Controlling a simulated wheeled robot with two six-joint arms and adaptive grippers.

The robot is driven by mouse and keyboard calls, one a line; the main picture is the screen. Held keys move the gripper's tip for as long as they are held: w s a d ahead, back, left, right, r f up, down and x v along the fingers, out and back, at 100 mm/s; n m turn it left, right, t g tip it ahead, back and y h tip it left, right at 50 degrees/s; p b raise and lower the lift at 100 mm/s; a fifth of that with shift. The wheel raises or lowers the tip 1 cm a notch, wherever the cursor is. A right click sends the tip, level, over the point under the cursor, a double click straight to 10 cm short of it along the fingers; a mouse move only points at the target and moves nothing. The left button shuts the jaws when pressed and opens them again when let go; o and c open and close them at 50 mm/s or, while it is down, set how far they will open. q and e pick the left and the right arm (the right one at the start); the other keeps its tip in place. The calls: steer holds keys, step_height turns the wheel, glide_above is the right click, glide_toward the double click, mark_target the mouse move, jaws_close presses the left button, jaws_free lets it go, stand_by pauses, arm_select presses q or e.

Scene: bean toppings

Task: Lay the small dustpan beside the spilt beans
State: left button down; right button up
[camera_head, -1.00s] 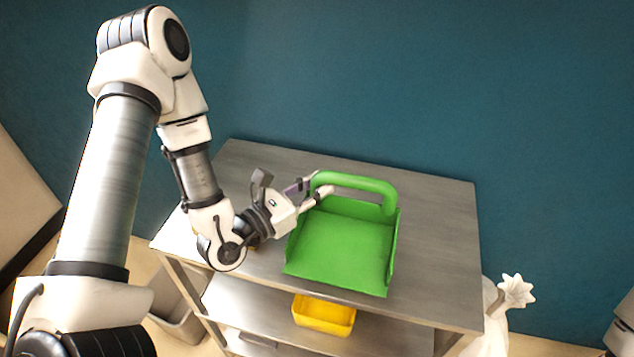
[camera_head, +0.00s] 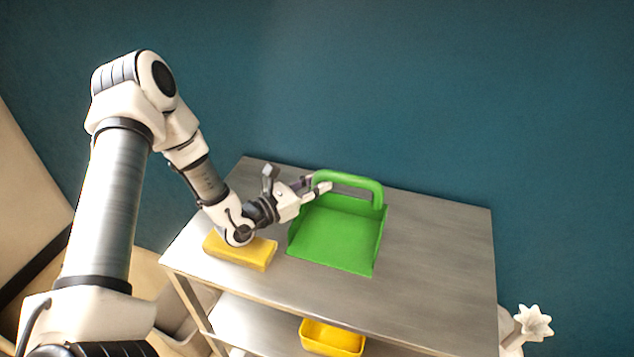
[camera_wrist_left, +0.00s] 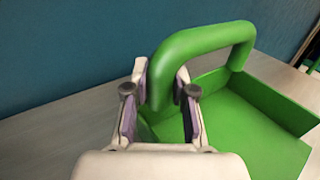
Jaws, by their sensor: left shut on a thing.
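The small green dustpan (camera_head: 338,238) is over the metal table top, its open pan facing the front. My left gripper (camera_head: 320,183) is shut on one end of its looped handle. In the left wrist view the two fingers (camera_wrist_left: 160,88) sit on either side of the green handle (camera_wrist_left: 200,42), with the pan (camera_wrist_left: 245,125) to the right. I cannot tell whether the pan touches the table or hangs just above it. No spilt beans show in these views. My right gripper is not in view.
A yellow sponge-like block (camera_head: 240,250) lies on the table (camera_head: 430,270), close under my left wrist. A yellow bin (camera_head: 332,337) sits on the lower shelf. A white flower-shaped thing (camera_head: 533,322) stands beyond the right edge. The table's right side is bare.

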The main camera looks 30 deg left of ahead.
arm_select(q)
steer(key=shift+s+f, duration=0.1)
steer(key=c, duration=1)
jaws_free()
steer(key=shift+o, duration=0.2)
